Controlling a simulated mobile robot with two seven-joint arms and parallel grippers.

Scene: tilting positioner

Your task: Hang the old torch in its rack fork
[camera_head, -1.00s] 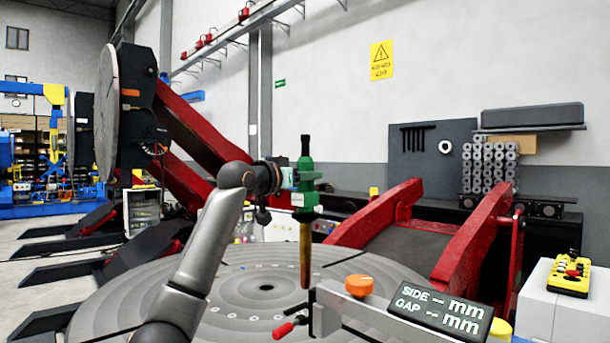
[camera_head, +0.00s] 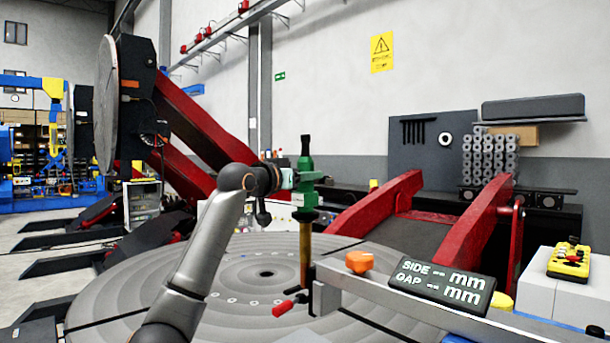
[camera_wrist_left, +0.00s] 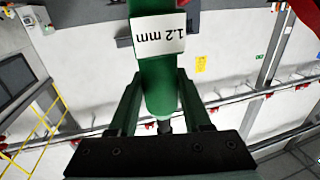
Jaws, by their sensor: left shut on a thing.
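My left gripper (camera_head: 303,190) is shut on the old torch (camera_head: 305,245), which hangs upright with a green body and a long copper-brown tube pointing down. In the left wrist view the torch's green body (camera_wrist_left: 158,75) sits between the two fingers, with a white "1.2 mm" label. The tube's lower end is close to a black upright piece (camera_head: 322,297) at the end of a grey bar; I cannot tell whether they touch. I cannot clearly make out the rack fork. My right gripper is not in view.
The grey bar (camera_head: 400,305) carries an orange knob (camera_head: 359,262) and a SIDE/GAP display (camera_head: 441,287). A red-handled part (camera_head: 289,305) lies near the tube's end. A large round grey table (camera_head: 190,285) spreads behind; red arms (camera_head: 470,235) stand to the right.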

